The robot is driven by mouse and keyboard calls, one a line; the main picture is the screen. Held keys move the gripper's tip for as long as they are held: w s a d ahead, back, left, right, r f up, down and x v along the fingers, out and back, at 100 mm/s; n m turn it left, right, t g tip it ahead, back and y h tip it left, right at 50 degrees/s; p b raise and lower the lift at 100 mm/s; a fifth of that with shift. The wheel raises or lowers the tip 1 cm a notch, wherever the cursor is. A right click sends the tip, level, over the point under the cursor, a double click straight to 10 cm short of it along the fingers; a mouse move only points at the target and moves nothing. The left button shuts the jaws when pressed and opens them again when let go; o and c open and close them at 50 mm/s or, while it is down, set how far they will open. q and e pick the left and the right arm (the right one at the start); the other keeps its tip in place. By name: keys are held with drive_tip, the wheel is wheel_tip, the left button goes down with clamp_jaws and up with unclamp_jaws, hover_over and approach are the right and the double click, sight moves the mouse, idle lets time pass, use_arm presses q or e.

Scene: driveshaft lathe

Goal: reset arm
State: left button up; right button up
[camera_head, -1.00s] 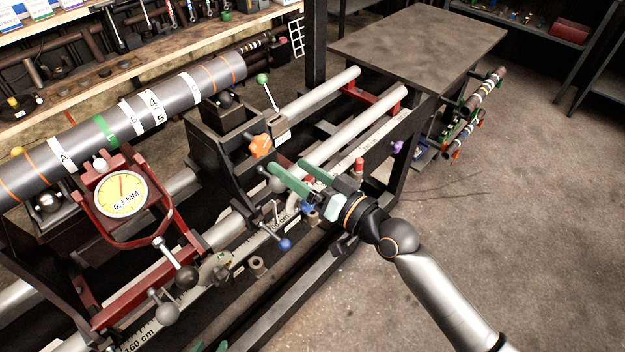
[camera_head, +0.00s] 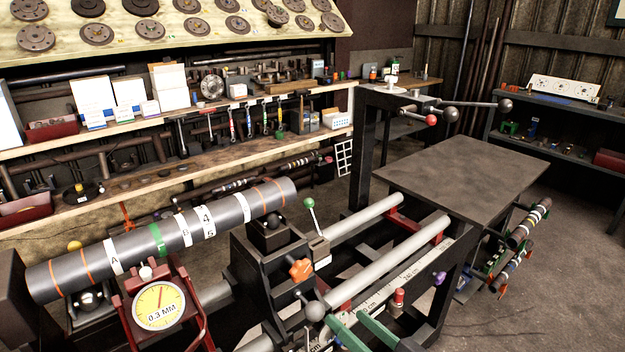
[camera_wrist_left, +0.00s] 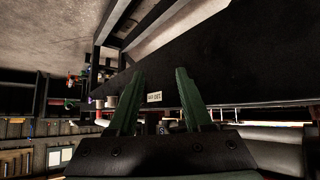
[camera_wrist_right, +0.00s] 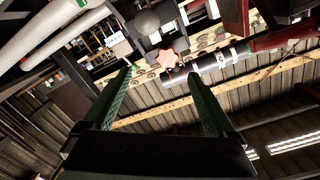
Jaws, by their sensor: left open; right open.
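My right gripper (camera_head: 362,330) shows at the bottom edge of the head view, its green fingers apart and empty. It is in front of the lathe's rails, near a red knob (camera_head: 398,298). In the right wrist view the same gripper (camera_wrist_right: 158,85) is open, with the orange star knob (camera_wrist_right: 167,58) and the grey shaft (camera_wrist_right: 222,60) beyond its fingers. My left gripper (camera_wrist_left: 155,85) shows only in its own wrist view, open with nothing between its green fingers. A dark beam with a small white label (camera_wrist_left: 154,97) lies beyond them.
The banded driveshaft (camera_head: 130,250) rests on the lathe at left, with a yellow dial gauge (camera_head: 158,306) before it. The orange star knob (camera_head: 301,270) and green-tipped lever (camera_head: 310,203) stand mid-lathe. A flat dark table (camera_head: 450,178) is at right. Open floor lies at the far right.

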use_arm(q)
wheel_tip(320, 180, up, 2)
drive_tip(key=shift+p, duration=0.9)
use_arm(e)
drive_tip(key=s+d+f+g+h, duration=0.2)
drive_tip(key=s+f, duration=0.6)
drive_tip(key=f, duration=0.4)
drive_tip(key=s+d+f+n+g+h, duration=0.1)
drive_tip(key=s+d+f+g+h, duration=0.2)
drive_tip(key=s+d+f+h, duration=0.2)
drive_tip(key=s+f, duration=0.3)
drive_tip(key=f, duration=0.4)
drive_tip(key=shift+s+d+f, duration=0.3)
drive_tip(key=shift+s+f, duration=0.05)
drive_tip(key=shift+s, duration=0.05)
drive_tip(key=n+t+y+b, duration=0.5)
drive_tip(key=y+b, duration=0.3)
drive_tip(key=b, duration=0.1)
approach(303, 272)
drive_tip(key=x, duration=0.9)
use_arm(q)
wheel_tip(303, 272, down, 7)
drive_tip(key=d, duration=0.1)
drive_tip(key=shift+w+d+f, duration=0.15)
drive_tip(key=shift+w+d, duration=0.2)
drive_tip(key=shift+w, duration=0.1)
